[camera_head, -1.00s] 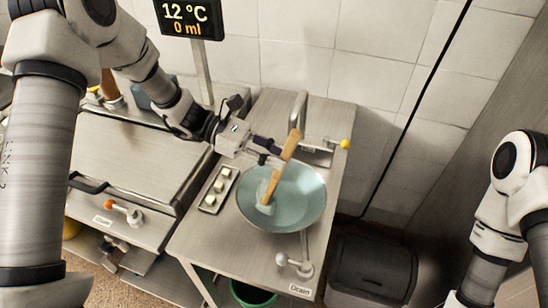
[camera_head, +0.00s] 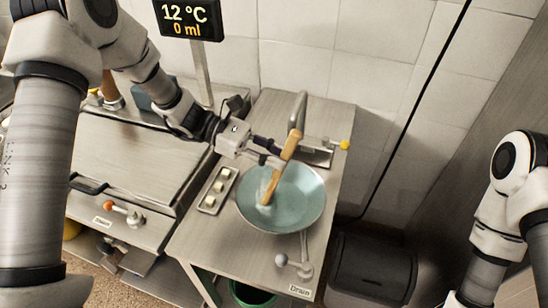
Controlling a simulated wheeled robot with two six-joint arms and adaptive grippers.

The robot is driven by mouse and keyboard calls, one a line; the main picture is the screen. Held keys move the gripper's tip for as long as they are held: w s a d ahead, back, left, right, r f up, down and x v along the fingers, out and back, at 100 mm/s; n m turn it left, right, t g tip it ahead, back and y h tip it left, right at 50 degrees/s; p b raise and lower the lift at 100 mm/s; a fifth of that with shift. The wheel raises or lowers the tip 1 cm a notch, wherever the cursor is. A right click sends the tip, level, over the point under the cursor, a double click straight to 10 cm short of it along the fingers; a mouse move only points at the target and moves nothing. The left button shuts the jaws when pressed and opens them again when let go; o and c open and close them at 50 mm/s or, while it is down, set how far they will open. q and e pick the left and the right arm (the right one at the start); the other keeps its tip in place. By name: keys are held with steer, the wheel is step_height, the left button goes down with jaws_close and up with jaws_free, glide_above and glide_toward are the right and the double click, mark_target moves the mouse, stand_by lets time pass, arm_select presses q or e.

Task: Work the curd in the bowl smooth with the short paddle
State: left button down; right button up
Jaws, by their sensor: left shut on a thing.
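A wide pale blue-green bowl (camera_head: 300,210) stands on the steel table. A pale lump of curd (camera_head: 264,197) shows around the paddle's lower end, on the left side of the bowl. How smooth the curd is cannot be told. Of my right arm, links show at the right edge, but its gripper is out of view.
A small tray with pale cubes (camera_head: 217,190) lies left of the bowl. A tap (camera_head: 298,108) and a yellow-knobbed lever (camera_head: 345,145) stand behind it. A drain lever (camera_head: 283,260) is in front. A display (camera_head: 188,18) reads 12 °C, 0 ml. A dark bin (camera_head: 372,268) stands right of the table.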

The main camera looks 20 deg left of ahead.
arm_select(q)
steer(key=shift+s+r+p, duration=0.1)
steer(key=shift+s+p, duration=0.2)
steer(key=shift+s, duration=0.5)
steer(key=shift+w, duration=0.9)
step_height(320, 180, up, 2)
steer(key=shift+w+r+p, duration=0.1)
steer(key=shift+p, duration=0.7)
step_height(320, 180, up, 6)
steer(key=p, duration=0.4)
steer(key=shift+r+p, duration=0.25)
steer(key=shift+p, duration=0.15)
